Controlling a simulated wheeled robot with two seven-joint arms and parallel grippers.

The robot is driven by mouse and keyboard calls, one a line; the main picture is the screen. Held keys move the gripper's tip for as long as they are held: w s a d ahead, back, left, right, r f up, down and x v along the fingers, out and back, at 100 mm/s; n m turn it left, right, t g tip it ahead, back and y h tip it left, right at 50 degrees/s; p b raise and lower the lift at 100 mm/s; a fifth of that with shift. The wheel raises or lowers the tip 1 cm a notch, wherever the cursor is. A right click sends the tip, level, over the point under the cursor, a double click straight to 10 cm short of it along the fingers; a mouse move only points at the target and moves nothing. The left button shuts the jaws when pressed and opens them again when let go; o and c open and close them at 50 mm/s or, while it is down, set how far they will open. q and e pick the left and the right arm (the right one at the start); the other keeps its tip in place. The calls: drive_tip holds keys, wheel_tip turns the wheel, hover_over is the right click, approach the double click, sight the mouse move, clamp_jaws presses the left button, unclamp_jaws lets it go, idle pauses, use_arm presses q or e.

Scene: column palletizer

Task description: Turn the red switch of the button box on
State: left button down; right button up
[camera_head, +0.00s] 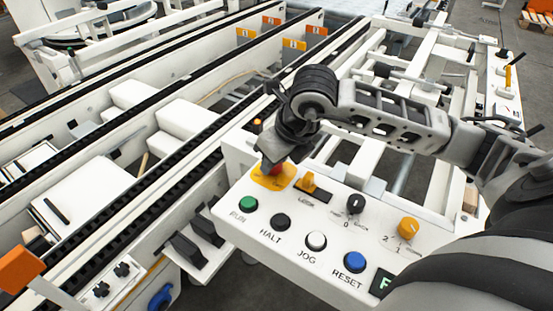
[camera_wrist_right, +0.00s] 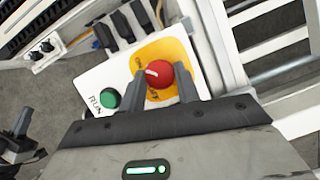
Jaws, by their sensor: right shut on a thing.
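The white button box (camera_head: 328,233) runs along the front of the machine, its top face up. Its red switch (camera_head: 271,169) is a round knob on a yellow plate (camera_head: 283,179) at the box's far left corner. My right gripper (camera_head: 273,158) reaches down over it from above and hides most of it in the head view. In the right wrist view the red switch (camera_wrist_right: 161,74) shows a small white mark on top. The two fingers of my right gripper (camera_wrist_right: 163,86) stand on either side of it, shut on it. My left gripper is not in view.
Beside the switch are a green RUN button (camera_head: 248,203), a black HALT button (camera_head: 280,222), a white JOG button (camera_head: 316,240), a blue RESET button (camera_head: 354,262), a yellow lock switch (camera_head: 309,182), a black knob (camera_head: 355,203) and a yellow knob (camera_head: 408,228). Conveyor rails fill the left.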

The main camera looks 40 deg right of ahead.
idle(0.4)
drive_tip(key=o, duration=1)
drive_tip(key=p+v, duration=0.2)
drive_tip(key=v, duration=1.4)
drive_tip(key=shift+w+a, duration=0.1)
